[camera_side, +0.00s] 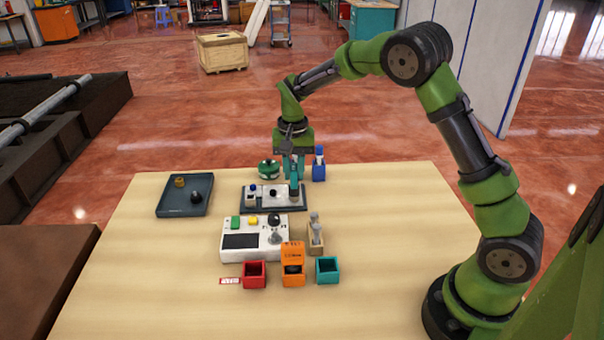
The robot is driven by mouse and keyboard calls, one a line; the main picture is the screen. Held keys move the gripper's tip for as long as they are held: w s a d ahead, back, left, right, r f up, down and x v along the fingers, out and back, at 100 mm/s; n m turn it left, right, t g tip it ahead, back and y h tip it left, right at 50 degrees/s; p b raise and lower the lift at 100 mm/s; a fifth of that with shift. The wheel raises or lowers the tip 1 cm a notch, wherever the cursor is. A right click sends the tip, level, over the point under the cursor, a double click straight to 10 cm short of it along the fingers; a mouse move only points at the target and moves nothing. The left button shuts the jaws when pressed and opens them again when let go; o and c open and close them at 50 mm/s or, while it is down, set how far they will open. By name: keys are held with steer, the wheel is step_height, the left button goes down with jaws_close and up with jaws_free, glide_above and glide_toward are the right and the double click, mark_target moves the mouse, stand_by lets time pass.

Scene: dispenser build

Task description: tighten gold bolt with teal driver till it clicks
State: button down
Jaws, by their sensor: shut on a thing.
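My gripper (291,158) points down over the right end of a dark fixture plate (262,209) and is shut on the teal driver (294,187). The driver stands roughly upright, its lower end at the right side of the white block on the plate. Whether its tip touches a bolt cannot be told; no gold bolt shows under it, and that spot is hidden by the driver. A small gold piece (180,181) lies in the dark tray (173,208) at the left, too small to identify for sure.
A blue tool (319,168) stands just right of my gripper, and a green round thing (268,170) to its left. In front are a white control box (237,256), a wooden peg holder (316,245) and red, orange and teal bins (327,271). The table's right side is clear.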

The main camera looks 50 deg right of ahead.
steer(key=shift+r, duration=2.15)
